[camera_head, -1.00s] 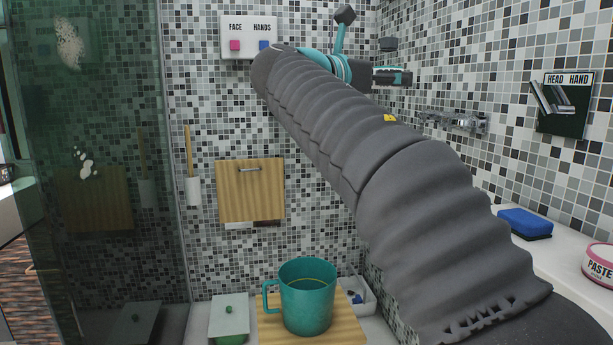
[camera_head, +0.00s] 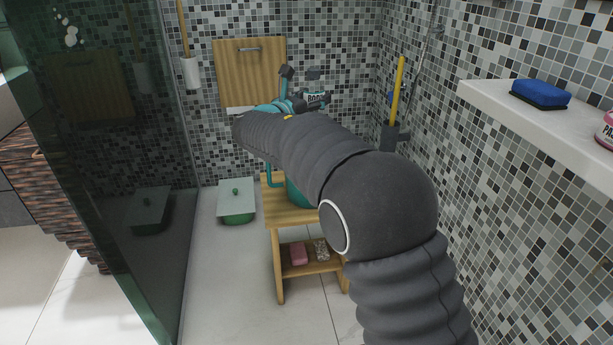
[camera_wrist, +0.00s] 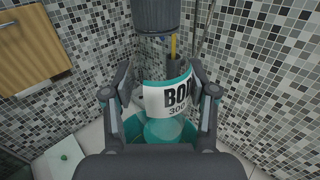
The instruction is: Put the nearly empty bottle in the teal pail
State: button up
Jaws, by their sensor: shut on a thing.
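The bottle (camera_wrist: 169,98) has a white label with "BO" and "300" readable and teal edging. Its label also shows in the head view (camera_head: 315,97). A dark grey cap-like part (camera_wrist: 156,14) stands above it. My gripper (camera_wrist: 162,86) is shut on the bottle at its label, one finger on each side; in the head view my gripper (camera_head: 298,103) is at the end of my arm. The teal pail (camera_head: 297,192) stands on a wooden stool, mostly hidden by my arm. In the wrist view the pail's rim (camera_wrist: 132,122) shows below and around the bottle's lower end. Their exact gap is unclear.
The wooden stool (camera_head: 292,216) has a lower shelf with a pink item (camera_head: 298,254). A green lidded box (camera_head: 237,203) is on the floor at left. A glass panel (camera_head: 100,150) stands further left. A ledge (camera_head: 520,112) with a blue sponge (camera_head: 540,94) is at right.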

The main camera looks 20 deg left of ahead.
jog(key=shift+a+f+b, duration=0.1)
jog(key=shift+f+b, duration=2.4)
jog(key=shift+f, duration=0.65)
jog(key=o, duration=1.4)
jog(key=v, duration=1.2)
